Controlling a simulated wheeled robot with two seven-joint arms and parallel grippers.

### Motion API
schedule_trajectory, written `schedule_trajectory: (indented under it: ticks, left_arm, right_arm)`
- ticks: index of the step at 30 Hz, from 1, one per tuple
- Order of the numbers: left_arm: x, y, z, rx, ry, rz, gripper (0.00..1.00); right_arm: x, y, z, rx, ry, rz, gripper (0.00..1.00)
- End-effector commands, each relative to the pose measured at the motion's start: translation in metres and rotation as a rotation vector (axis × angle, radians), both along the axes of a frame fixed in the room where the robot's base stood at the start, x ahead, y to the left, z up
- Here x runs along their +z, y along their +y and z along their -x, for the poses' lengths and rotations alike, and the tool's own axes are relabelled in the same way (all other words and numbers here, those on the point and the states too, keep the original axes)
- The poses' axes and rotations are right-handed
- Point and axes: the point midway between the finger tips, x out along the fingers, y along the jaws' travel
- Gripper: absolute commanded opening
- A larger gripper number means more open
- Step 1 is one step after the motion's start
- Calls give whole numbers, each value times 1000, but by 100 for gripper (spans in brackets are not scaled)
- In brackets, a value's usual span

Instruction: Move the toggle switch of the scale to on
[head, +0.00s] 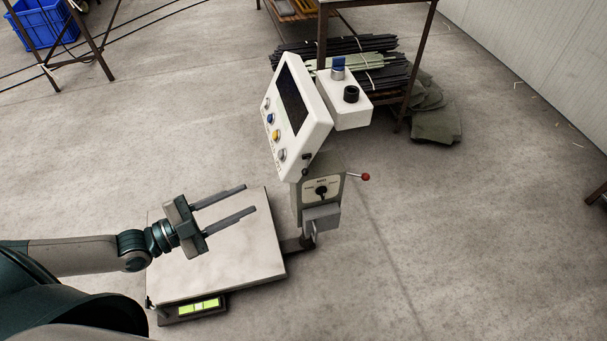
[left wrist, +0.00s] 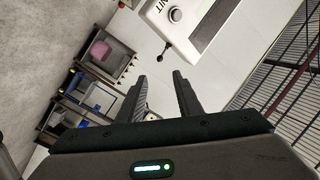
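The scale has a flat grey platform (head: 235,265) and a white panel (head: 298,120) with a dark screen and several coloured buttons, on a post behind the platform. A small black toggle switch (head: 306,161) sticks out at the panel's lower right side; its setting is too small to tell. It also shows in the left wrist view as a black-tipped lever (left wrist: 165,49) beyond my fingertips. My left gripper (head: 249,199) is open and empty above the platform, left of the post and apart from the switch. My right gripper is out of view.
A grey box with a black dial (head: 321,191) and a red-balled lever (head: 365,177) sit below the panel. A lit green display (head: 199,306) is at the platform's front. A rack of dark rods (head: 340,47) stands behind.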

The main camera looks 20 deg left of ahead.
Motion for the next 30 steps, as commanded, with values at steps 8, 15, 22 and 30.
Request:
schedule_trajectory:
  ticks: [8,15,22,30]
  left_arm:
    - [0,-1,-2,1,0,0,32]
    - [0,-11,-14,2,-2,1,32]
    - [1,-29,-35,2,-2,3,32]
    - [2,-55,-66,1,-1,3,32]
  right_arm:
    - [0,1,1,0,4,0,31]
    - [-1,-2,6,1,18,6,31]
    - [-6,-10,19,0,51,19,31]
    - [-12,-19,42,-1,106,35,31]
